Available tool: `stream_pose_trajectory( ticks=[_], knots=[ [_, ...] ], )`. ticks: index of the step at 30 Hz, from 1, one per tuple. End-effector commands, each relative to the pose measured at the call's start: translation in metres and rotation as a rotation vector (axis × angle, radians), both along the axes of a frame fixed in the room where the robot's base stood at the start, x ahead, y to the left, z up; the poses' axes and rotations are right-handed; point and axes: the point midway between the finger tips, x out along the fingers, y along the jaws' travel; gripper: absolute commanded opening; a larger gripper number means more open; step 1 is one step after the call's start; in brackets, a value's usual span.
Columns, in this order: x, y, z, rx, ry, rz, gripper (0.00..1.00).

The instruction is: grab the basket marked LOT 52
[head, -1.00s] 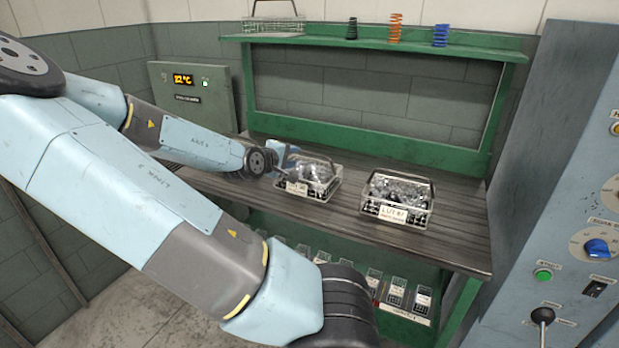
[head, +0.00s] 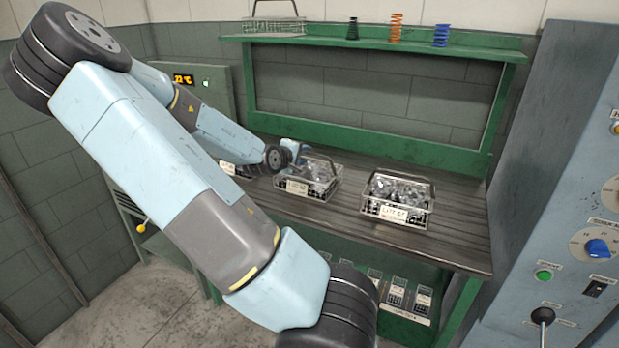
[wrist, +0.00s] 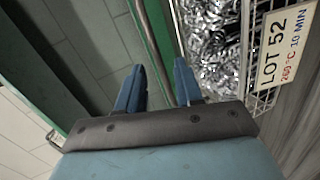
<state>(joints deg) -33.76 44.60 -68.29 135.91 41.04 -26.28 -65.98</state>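The basket marked LOT 52 (head: 322,196) is a wire basket of shiny metal parts on the bench, the middle one in the head view. In the wrist view its side and label (wrist: 283,47) are at the right, with "260 °C 10 MIN" under the lot mark. My gripper (wrist: 158,82) is open, with blue fingers. A thin grey bar, seemingly the basket's handle (wrist: 149,35), runs between the fingers with space on both sides. In the head view my gripper (head: 296,150) is over the basket's back left; contact cannot be told.
A basket with a label like LOT 67 (head: 427,219) stands to the right. Another basket (head: 236,171) is partly hidden by my arm at left. A green shelf (head: 375,43) holds springs and an empty basket. A control cabinet (head: 560,200) stands at right.

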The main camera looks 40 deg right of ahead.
Motion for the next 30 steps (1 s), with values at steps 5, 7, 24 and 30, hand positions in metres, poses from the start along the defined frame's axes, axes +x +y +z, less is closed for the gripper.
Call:
stream_pose_trajectory(
  ticks=[5, 7, 24, 30],
  knots=[
    [0.008, -0.014, -0.006, -0.001, 0.000, -0.002, 0.36],
    [0.012, -0.020, -0.008, -0.001, -0.001, -0.001, 0.36],
    [0.021, -0.041, -0.017, -0.001, 0.000, 0.000, 0.36],
    [0.021, -0.041, -0.017, -0.001, 0.000, -0.001, 0.21]
  ],
)
